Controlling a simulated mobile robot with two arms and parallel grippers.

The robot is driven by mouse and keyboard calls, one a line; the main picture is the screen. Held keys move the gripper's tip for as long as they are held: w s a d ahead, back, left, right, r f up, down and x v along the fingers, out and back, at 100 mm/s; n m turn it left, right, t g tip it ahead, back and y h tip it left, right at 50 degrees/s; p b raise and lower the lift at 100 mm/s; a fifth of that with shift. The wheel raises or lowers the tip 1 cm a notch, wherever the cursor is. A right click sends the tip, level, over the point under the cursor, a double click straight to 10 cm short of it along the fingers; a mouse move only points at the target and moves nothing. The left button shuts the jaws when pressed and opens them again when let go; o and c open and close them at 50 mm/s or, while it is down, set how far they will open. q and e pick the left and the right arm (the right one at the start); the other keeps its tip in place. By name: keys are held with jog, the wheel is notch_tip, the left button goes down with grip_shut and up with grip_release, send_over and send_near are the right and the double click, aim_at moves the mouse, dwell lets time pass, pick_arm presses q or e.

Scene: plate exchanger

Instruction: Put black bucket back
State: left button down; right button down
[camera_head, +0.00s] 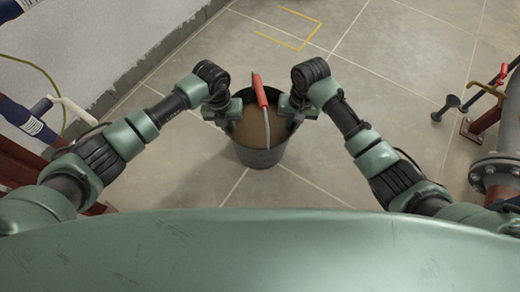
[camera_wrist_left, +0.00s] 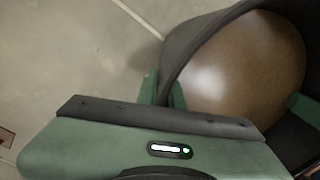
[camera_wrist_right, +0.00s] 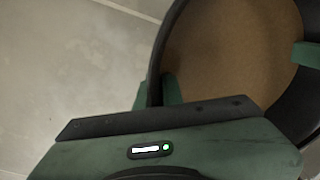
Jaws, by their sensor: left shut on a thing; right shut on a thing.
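The black bucket (camera_head: 258,157) is in the middle of the head view, roughly upright, with a brown surface inside. My left gripper (camera_head: 236,106) is shut on its left rim, and my right gripper (camera_head: 287,106) is shut on its right rim. In the left wrist view the bucket wall (camera_wrist_left: 190,50) passes between the green fingers (camera_wrist_left: 164,92). In the right wrist view the wall (camera_wrist_right: 157,62) passes between the fingers (camera_wrist_right: 157,92). I cannot tell whether the bucket touches the floor. A yellow corner marking (camera_head: 300,42) lies on the floor beyond it.
A red grip (camera_head: 260,90) with a grey rod crosses over the bucket. A white wall (camera_head: 110,40) runs along the left. Pipes and a flange (camera_head: 497,176) stand at the right, with a black-footed fitting (camera_head: 447,107). The tiled floor beyond the bucket is clear.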

pick_arm(q)
jog(key=c, duration=1.8)
grip_release()
jog(key=shift+d, duration=0.4)
pick_arm(e)
jog(key=c, duration=1.8)
grip_release()
jog(key=shift+a, duration=0.45)
pick_arm(q)
jog(key=shift+o, duration=1.2)
jog(key=shift+r, duration=0.1)
pick_arm(e)
jog(key=shift+o, duration=1.2)
jog(key=shift+d+r, duration=0.1)
jog(key=shift+r, duration=0.05)
pick_arm(q)
jog(key=shift+a, duration=0.2)
pick_arm(e)
jog(key=shift+d, duration=0.1)
pick_arm(q)
jog(key=r, duration=0.7)
jog(key=a+r, duration=0.1)
jog(key=r, duration=0.3)
jog(key=shift+r, duration=0.35)
pick_arm(e)
jog(key=shift+d, duration=0.15)
notch_tip(320, 180, up, 12)
jog(key=d, duration=0.1)
